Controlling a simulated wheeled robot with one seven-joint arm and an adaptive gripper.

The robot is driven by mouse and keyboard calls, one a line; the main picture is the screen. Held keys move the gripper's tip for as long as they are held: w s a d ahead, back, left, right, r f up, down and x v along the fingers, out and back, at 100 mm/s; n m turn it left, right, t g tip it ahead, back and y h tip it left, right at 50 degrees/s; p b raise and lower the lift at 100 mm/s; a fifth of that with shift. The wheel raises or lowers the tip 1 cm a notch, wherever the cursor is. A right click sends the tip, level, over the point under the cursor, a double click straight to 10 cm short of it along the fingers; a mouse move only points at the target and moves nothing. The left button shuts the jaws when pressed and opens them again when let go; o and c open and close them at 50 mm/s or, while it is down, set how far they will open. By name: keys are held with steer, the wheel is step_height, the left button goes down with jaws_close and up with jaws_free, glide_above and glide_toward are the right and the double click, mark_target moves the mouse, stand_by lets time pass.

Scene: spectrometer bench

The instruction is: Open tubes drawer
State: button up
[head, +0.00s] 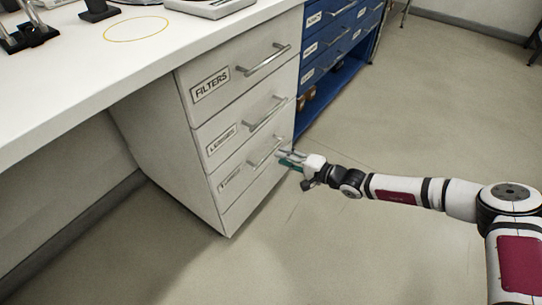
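The white drawer unit (160,145) stands under the bench and has a stack of drawers. The top drawer (220,100) is labelled FILTERS and the second (210,155) seems to read LENSES. The third drawer (240,194) has a small label (230,178) that is too small to read surely; it may be the tubes drawer. Its front looks flush with the others. My gripper (283,158) is at the right end of the third drawer's bar handle (262,156). The fingertips overlap the handle end in the picture; whether they touch or grip it cannot be told.
The white bench top (60,75) overhangs the drawer unit and carries black-based equipment (30,36) and a yellow ring mark (137,29). A blue drawer cabinet (325,45) with an open lower shelf stands behind. The grey floor (400,130) in front is clear.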

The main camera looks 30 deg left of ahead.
mark_target(270, 153)
steer(key=shift+b+x, duration=1.05)
steer(key=shift+x, duration=2.15)
jaws_close()
